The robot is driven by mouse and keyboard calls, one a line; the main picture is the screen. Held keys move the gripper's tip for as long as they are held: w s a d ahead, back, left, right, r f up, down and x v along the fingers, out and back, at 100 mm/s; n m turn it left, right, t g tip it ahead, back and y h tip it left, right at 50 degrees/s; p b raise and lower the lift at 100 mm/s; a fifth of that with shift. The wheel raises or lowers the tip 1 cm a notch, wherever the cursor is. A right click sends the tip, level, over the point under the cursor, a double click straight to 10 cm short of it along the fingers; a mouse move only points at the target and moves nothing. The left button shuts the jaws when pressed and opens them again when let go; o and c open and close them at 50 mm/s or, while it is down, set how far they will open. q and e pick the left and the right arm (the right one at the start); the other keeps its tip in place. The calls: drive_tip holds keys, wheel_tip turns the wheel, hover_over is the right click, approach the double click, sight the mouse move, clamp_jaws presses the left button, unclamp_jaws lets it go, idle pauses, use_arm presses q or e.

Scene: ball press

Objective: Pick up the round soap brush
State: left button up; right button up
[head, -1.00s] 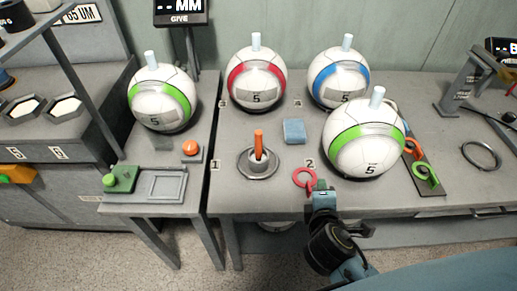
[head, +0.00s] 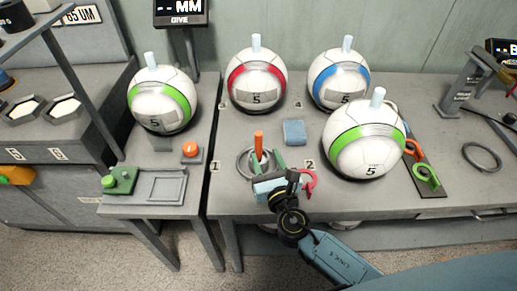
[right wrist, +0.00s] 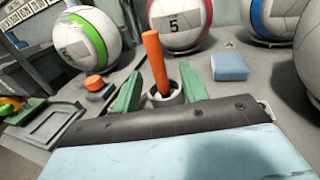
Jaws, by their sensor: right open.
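The round soap brush shows as an orange handle (head: 259,143) standing upright in a small cup with a dark round base (head: 243,165) on the table. Its lower end is hidden in the cup. My right gripper (head: 268,160) is at the near side of the cup. In the right wrist view, the open green fingers of my right gripper (right wrist: 160,92) stand left and right of the orange handle (right wrist: 155,58), with gaps on both sides. I cannot tell how far the handle is from the fingertips in depth. My left gripper is not in view.
A blue block (head: 294,132) lies right of the brush. A red ring (head: 309,183) is close beside my right gripper. White balls with green (head: 365,142), red (head: 256,80) and blue (head: 339,80) bands stand around. An orange button (head: 190,149) is at left.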

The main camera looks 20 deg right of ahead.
sight(260, 147)
drive_tip(key=shift+w+a+f+b, duration=0.1)
drive_tip(key=shift+w+b, duration=0.15)
drive_tip(key=shift+w, duration=1.3)
drive_tip(key=shift+w+a+f+b, duration=0.1)
drive_tip(key=shift+w+b, duration=0.1)
drive_tip(key=shift+w, duration=1.35)
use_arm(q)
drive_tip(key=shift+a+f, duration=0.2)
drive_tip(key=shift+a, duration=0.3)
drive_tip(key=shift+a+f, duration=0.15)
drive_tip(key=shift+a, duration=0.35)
use_arm(e)
drive_tip(key=shift+c, duration=0.2)
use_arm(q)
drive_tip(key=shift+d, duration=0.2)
use_arm(e)
clamp_jaws()
